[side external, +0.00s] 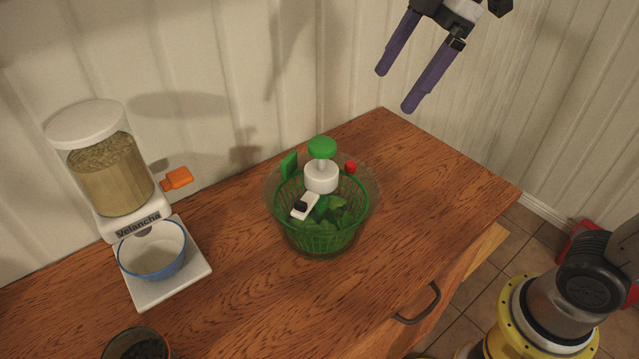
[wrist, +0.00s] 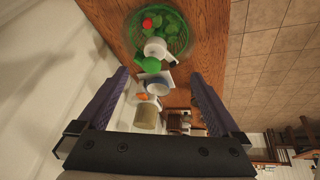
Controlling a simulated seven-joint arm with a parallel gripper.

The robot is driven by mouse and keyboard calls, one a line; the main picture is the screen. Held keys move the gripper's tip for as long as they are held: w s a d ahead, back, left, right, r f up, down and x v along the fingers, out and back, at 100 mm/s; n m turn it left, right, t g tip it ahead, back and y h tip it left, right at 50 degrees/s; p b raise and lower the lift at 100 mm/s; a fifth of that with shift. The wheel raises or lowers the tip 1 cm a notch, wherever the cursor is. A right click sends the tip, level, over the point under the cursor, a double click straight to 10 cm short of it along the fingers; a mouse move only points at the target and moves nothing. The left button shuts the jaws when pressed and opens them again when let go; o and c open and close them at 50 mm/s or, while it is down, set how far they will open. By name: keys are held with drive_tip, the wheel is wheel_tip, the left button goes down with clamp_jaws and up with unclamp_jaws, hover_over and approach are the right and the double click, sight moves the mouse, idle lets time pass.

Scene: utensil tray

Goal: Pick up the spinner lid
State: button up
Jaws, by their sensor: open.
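The salad spinner (side external: 318,235) stands on the wooden counter, a clear bowl with a green basket of leaves inside. Its spinner lid (side external: 321,180) looks clear, with a white hub and a green knob (side external: 322,148) on top. A green tab, a red button and a white piece with a black part show around the hub. In the wrist view the spinner lid (wrist: 155,48) and green knob (wrist: 152,65) appear beyond the fingers. My gripper (side external: 394,90), with purple fingers, is open and empty, high above and to the right of the spinner. It also shows in the wrist view (wrist: 160,74).
A grain dispenser (side external: 112,175) with an orange handle stands at the left, a blue-rimmed bowl (side external: 152,250) on its base. A dark-filled bowl (side external: 138,344) sits at the front edge. The wall is close behind. The counter right of the spinner is clear.

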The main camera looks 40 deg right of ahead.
drive_tip(key=g, duration=0.1)
approach(323, 168)
drive_tip(key=x, duration=0.3)
drive_tip(key=shift+f, duration=0.2)
drive_tip(key=shift+x, duration=2.95)
drive_tip(key=shift+a+r, duration=0.1)
drive_tip(key=shift+a, duration=0.1)
drive_tip(key=shift+w+r+y, duration=0.1)
drive_tip(key=shift+y, duration=0.2)
clamp_jaws()
